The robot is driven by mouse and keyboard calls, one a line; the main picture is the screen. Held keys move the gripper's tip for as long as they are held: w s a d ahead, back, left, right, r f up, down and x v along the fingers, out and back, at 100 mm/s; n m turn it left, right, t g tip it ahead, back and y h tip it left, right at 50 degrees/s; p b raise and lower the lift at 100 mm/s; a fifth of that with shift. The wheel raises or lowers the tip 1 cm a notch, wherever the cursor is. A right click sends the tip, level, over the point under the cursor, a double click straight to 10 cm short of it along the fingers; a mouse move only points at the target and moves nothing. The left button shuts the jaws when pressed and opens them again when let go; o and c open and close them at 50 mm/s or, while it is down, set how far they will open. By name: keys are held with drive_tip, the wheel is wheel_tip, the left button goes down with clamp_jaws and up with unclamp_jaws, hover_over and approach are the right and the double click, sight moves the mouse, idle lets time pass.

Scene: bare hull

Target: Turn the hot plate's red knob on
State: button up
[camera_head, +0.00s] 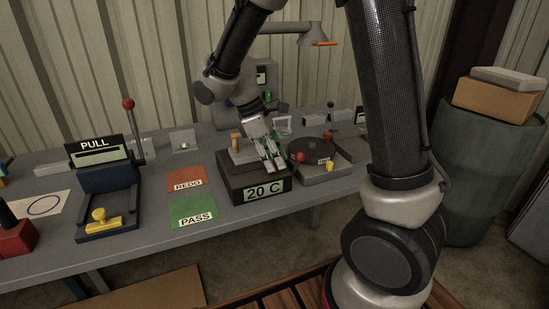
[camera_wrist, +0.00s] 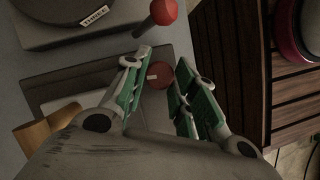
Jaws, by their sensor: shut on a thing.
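The hot plate (camera_head: 234,189) is a dark box with a green "20 C" display on its front, near the front edge of the bench. Its pale plate partly shows in the wrist view (camera_wrist: 75,101). The red knob (camera_wrist: 159,76) is round with a short white mark and sits between my fingers; in the head view my gripper hides it. My gripper (camera_head: 272,163), with green finger pads, reaches down over the hot plate's top.
A round dark device (camera_head: 322,147) labelled "THREE", with a red ball lever (camera_head: 300,157), stands close on the right. A tan wooden handle (camera_head: 235,135) is behind my fingers. Red "REDO" (camera_head: 184,172) and green "PASS" (camera_head: 192,209) mats lie left.

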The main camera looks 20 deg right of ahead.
drive_tip(key=m+g+y, duration=0.1)
drive_tip(key=m, duration=0.3)
drive_tip(key=shift+w+d, duration=0.1)
drive_tip(key=shift+w, duration=0.05)
drive_tip(key=m, duration=0.2)
drive_tip(key=m+g+y, duration=0.1)
drive_tip(key=m, duration=0.1)
drive_tip(key=shift+d+m+y, duration=0.1)
drive_tip(key=shift+m+y, duration=0.2)
drive_tip(key=shift+m, duration=0.1)
drive_tip(key=m+y, duration=0.1)
drive_tip(key=m, duration=0.3)
drive_tip(key=shift+w+d+y, duration=0.1)
drive_tip(key=shift+d+y, duration=0.05)
drive_tip(key=shift+y, duration=0.25)
drive_tip(key=shift+d+m+y, duration=0.1)
drive_tip(key=shift+m+y, duration=0.5)
drive_tip(key=shift+m, duration=1.3)
drive_tip(key=o, duration=1)
drive_tip(key=v, duration=1.2)
drive_tip(key=shift+d, duration=0.1)
